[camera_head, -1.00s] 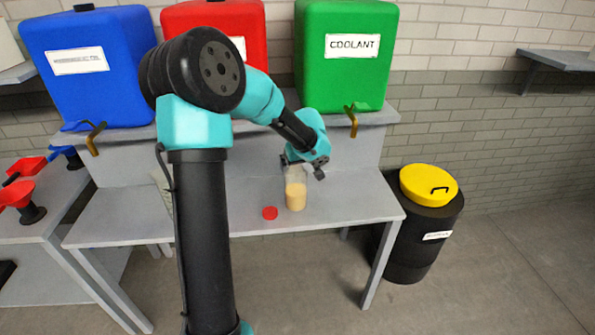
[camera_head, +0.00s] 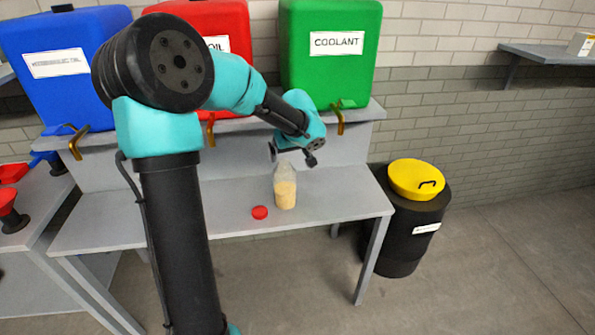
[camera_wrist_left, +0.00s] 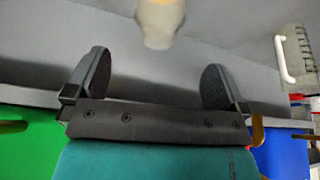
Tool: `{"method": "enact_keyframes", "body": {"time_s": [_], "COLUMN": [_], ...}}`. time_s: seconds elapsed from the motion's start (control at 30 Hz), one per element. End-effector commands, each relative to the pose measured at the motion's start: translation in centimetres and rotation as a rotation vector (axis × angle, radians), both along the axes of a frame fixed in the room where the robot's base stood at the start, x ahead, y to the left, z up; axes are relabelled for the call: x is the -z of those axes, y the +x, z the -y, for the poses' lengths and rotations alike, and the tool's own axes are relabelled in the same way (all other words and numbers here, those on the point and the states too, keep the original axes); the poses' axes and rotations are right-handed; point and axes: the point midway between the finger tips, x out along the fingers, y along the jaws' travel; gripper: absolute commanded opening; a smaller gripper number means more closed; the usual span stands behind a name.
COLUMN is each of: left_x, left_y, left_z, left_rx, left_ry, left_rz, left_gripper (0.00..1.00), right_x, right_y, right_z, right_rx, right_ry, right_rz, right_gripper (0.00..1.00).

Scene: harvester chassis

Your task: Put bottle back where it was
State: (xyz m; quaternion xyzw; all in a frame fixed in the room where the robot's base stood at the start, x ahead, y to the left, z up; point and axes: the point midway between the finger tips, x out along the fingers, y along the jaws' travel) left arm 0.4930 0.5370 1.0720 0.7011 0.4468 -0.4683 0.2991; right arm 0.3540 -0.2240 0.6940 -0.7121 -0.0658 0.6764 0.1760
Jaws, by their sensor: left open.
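A clear bottle (camera_head: 285,190) with pale yellow contents stands upright and uncapped on the grey bench (camera_head: 230,205). A red cap (camera_head: 260,212) lies on the bench just left of it. My left gripper (camera_head: 291,156) is open and empty, just above and behind the bottle. In the left wrist view the bottle (camera_wrist_left: 160,20) shows at the top edge, partly cut off, beyond the two spread fingers (camera_wrist_left: 155,80) and apart from them. My right gripper is out of view.
Blue (camera_head: 70,65), red (camera_head: 215,30) and green (camera_head: 330,55) tanks with taps stand on the raised shelf behind. A black barrel (camera_head: 405,235) with a yellow lid stands right of the bench. Red funnels (camera_head: 8,200) are on the left table. The bench's right part is clear.

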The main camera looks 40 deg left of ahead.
Motion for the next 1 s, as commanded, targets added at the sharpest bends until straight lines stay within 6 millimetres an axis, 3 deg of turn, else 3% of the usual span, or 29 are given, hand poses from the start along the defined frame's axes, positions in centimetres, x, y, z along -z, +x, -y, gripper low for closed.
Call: {"method": "enact_keyframes", "body": {"time_s": [0.17, 0.27, 0.37, 0.5, 0.63, 0.8, 1.0], "left_x": [0.4, 2.2, 5.8, 13.0, 19.6, 26.8, 33.3], "left_y": [0.1, 0.4, 1.0, 1.2, 0.1, -2.8, -7.9], "left_z": [0.2, 1.4, 4.0, 9.6, 15.4, 22.1, 28.0], "left_rx": [0.009, 0.055, 0.152, 0.345, 0.522, 0.707, 0.874], "left_ry": [-0.007, -0.040, -0.110, -0.255, -0.389, -0.512, -0.567], "left_rz": [-0.004, -0.022, -0.054, -0.096, -0.110, -0.099, -0.080], "left_gripper": [1.00, 1.00, 1.00, 1.00, 1.00, 1.00, 1.00], "right_x": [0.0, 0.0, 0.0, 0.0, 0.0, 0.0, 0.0], "right_y": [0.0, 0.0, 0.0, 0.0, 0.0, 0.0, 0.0], "right_z": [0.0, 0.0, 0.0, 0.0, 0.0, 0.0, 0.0], "right_rx": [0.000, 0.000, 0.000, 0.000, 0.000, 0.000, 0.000], "right_ry": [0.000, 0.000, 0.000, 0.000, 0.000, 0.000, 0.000], "right_rz": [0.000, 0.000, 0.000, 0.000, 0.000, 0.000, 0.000], "right_gripper": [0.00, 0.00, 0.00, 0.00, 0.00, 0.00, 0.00]}}
